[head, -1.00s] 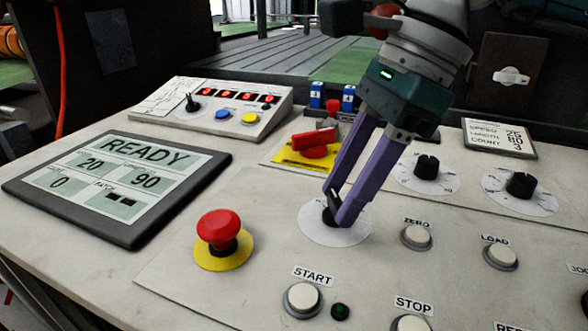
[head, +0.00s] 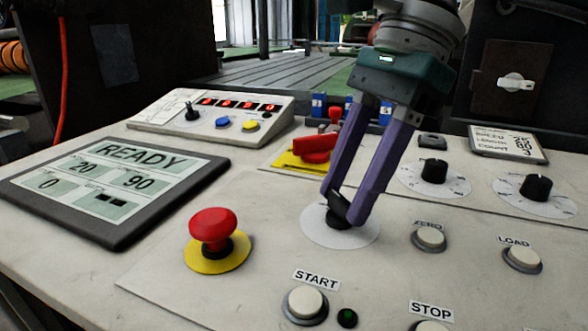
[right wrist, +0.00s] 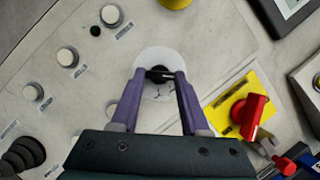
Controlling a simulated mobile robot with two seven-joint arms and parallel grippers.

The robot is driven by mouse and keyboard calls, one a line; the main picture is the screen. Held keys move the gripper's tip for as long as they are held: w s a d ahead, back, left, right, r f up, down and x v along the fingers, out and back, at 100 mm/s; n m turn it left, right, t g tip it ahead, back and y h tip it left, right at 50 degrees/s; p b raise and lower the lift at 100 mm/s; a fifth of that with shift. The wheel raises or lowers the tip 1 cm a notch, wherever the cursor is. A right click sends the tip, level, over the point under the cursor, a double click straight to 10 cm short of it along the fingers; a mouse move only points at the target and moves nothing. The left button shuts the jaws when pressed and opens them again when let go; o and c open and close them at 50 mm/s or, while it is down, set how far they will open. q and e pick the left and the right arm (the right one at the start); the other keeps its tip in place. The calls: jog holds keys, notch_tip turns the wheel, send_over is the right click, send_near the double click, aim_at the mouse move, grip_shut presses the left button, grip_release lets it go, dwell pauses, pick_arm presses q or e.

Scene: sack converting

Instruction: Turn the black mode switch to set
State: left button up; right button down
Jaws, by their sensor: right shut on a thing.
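The black mode switch (head: 338,213) stands on a round white dial plate (head: 318,236) in the middle of the panel. It also shows in the right wrist view (right wrist: 158,74), where its dark handle lies between my fingertips. My right gripper (head: 345,207) reaches down from above with its purple fingers shut on the switch handle. The fingers hide part of the switch and its dial. The dial's lettering is too small to read. My left gripper is out of view.
A red emergency button (head: 212,228) on a yellow base stands left of the switch. A red rotary handle (head: 314,148) on a yellow plate is just behind. Black knobs (head: 434,171) are at right. START (head: 305,303), ZERO (head: 430,238) and LOAD (head: 523,257) buttons are nearby.

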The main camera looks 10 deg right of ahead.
jog(key=shift+c, duration=1.9)
grip_release()
jog(key=v, duration=1)
